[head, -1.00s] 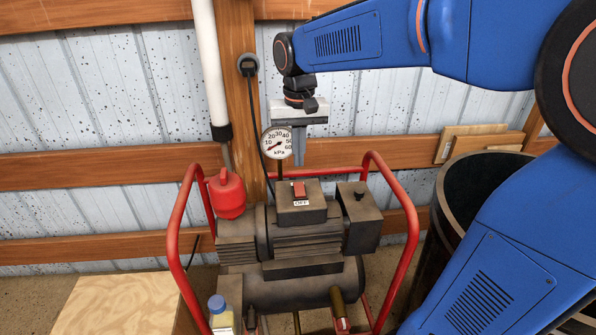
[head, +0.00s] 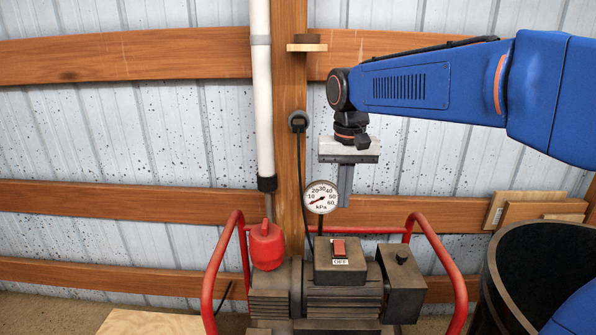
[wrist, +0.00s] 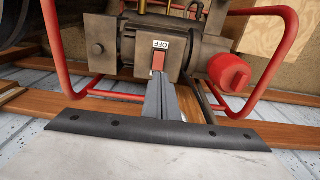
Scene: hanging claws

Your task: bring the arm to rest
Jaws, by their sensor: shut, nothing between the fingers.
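My gripper (head: 344,190) hangs below my blue arm with its fingers pointing down, shut and empty. In the head view it is above and behind the vacuum pump (head: 343,299), just right of the round kPa gauge (head: 321,197). The gauge needle points near the low end of its scale. The pump's red switch (head: 339,247) sits above a label reading OFF. In the wrist view the closed fingers (wrist: 160,80) overlap the picture of the red switch (wrist: 158,62), but the head view shows them above it.
A red frame (head: 446,258) surrounds the pump. A red canister (head: 267,245) stands at its left, under a white pipe (head: 262,95). A black cable runs down from a wall socket (head: 298,121). A dark barrel (head: 492,270) stands at the right. The wall's upper left is clear.

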